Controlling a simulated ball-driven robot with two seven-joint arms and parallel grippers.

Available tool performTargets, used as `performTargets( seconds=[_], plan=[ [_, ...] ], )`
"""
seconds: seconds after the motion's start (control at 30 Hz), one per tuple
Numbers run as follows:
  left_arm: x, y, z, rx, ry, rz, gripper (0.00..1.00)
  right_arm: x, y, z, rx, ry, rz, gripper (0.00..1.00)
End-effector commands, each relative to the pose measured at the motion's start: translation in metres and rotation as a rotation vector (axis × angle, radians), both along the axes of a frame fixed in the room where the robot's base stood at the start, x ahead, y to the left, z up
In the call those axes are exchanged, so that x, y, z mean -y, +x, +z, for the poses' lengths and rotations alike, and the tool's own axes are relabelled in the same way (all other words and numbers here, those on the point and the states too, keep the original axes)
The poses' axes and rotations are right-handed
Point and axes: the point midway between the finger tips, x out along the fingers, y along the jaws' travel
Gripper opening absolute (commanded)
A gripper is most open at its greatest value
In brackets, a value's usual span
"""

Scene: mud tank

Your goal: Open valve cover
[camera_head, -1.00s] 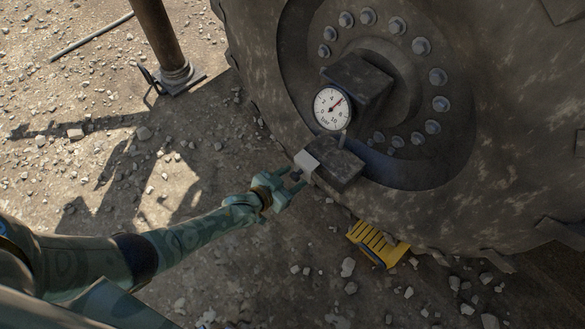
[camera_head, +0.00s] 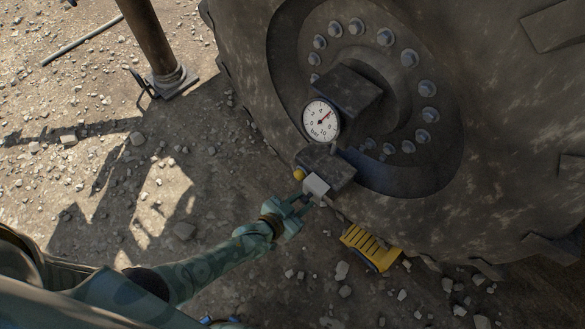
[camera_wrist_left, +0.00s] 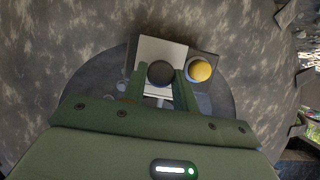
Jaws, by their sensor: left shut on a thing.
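The valve cover (camera_head: 317,185) is a pale grey plate on the front of a dark block (camera_head: 340,163) on the big wheel. In the left wrist view the cover (camera_wrist_left: 150,48) carries a dark round knob (camera_wrist_left: 160,72). A yellow round valve part (camera_head: 299,175) shows uncovered beside the plate; it also shows in the left wrist view (camera_wrist_left: 200,69), just right of the knob. My left gripper (camera_head: 305,201) is at the cover, its fingers on both sides of the knob and shut on it. My right gripper is not in view.
The big wheel (camera_head: 490,130) fills the right side, with a pressure gauge (camera_head: 321,120) above the block. A yellow chock (camera_head: 368,247) lies under the wheel. A brown post (camera_head: 157,45) stands back left. Stony ground is open at left.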

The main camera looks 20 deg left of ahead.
Motion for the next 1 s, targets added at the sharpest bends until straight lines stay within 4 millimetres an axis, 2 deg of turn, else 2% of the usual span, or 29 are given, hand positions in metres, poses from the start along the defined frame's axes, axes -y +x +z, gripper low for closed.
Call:
performTargets(
  seconds=[0.17, 0.47, 0.5, 0.57, 1.0],
  plan=[
    [0.016, -0.007, -0.001, -0.002, 0.003, -0.001, 0.00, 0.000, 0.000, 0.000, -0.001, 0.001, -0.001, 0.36],
    [0.017, -0.007, -0.001, -0.001, 0.005, -0.001, 0.00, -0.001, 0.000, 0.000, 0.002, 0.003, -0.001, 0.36],
    [0.017, -0.007, -0.001, -0.001, 0.005, -0.001, 0.34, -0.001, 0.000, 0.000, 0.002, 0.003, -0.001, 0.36],
    [0.017, -0.007, -0.001, -0.001, 0.005, -0.001, 0.49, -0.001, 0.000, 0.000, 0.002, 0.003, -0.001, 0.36],
    [0.017, -0.007, -0.001, 0.000, 0.002, 0.000, 0.49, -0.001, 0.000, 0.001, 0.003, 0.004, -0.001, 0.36]
  ],
)
